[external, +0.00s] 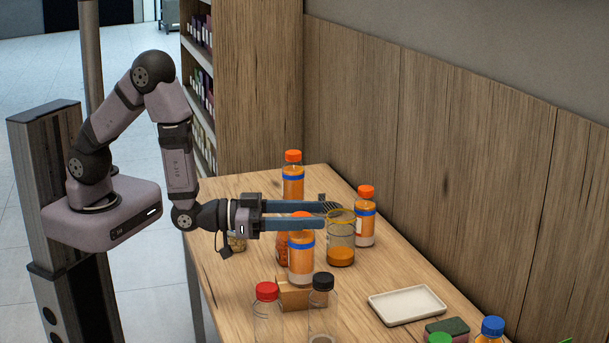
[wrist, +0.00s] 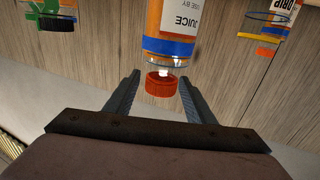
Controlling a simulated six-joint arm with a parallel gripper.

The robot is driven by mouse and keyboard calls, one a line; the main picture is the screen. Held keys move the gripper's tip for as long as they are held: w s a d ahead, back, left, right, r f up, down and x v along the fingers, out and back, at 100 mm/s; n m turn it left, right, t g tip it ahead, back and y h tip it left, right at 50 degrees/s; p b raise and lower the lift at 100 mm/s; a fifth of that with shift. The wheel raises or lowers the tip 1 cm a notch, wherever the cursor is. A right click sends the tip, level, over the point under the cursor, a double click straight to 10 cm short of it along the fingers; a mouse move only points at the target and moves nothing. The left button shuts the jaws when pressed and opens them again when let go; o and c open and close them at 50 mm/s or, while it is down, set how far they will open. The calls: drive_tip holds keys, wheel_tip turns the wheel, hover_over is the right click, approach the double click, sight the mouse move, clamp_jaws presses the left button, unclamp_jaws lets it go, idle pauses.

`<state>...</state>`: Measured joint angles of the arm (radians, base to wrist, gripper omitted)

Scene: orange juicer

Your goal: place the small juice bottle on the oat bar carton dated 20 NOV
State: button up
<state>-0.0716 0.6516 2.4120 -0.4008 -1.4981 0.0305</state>
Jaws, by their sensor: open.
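A juice bottle (external: 301,258) with an orange cap and blue band stands upright at the middle of the table. Its base appears to rest on a small tan carton (external: 295,296); I cannot tell for certain whether it is on it or just behind. No date on the carton is readable. My gripper (external: 332,214) is open, level with the bottle's cap. In the wrist view, the bottle (wrist: 178,30) shows upside down, with its cap (wrist: 160,85) between the open fingers (wrist: 158,82) and gaps on both sides.
Other juice bottles stand behind (external: 293,180) and to the right (external: 365,222), near a juice beaker (external: 341,255). A red-capped bottle (external: 266,310) and a black-capped bottle (external: 322,305) stand in front. A white tray (external: 407,305) lies right; the wooden wall bounds the table.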

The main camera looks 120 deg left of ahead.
drive_tip(key=v, duration=0.3)
drive_tip(key=shift+s+d+r, duration=0.1)
drive_tip(key=shift+s+d, duration=0.1)
drive_tip(key=shift+s, duration=0.1)
drive_tip(key=shift+p+v, duration=2.85)
drive_tip(key=shift+p, duration=0.8)
drive_tip(key=d+f+m+g+h, duration=0.1)
drive_tip(key=d+f+g+h, duration=0.5)
drive_tip(key=d+g+h, duration=0.15)
drive_tip(key=s+r+m+g, duration=0.2)
drive_tip(key=s+g, duration=0.2)
drive_tip(key=s, duration=0.5)
drive_tip(key=s+d+r+m+g, duration=0.1)
drive_tip(key=s+r+m+g, duration=0.1)
drive_tip(key=s, duration=0.7)
drive_tip(key=shift+s+d+r+g+h, duration=0.2)
drive_tip(key=shift+s+r+g+h, duration=0.15)
drive_tip(key=shift+r+g, duration=0.7)
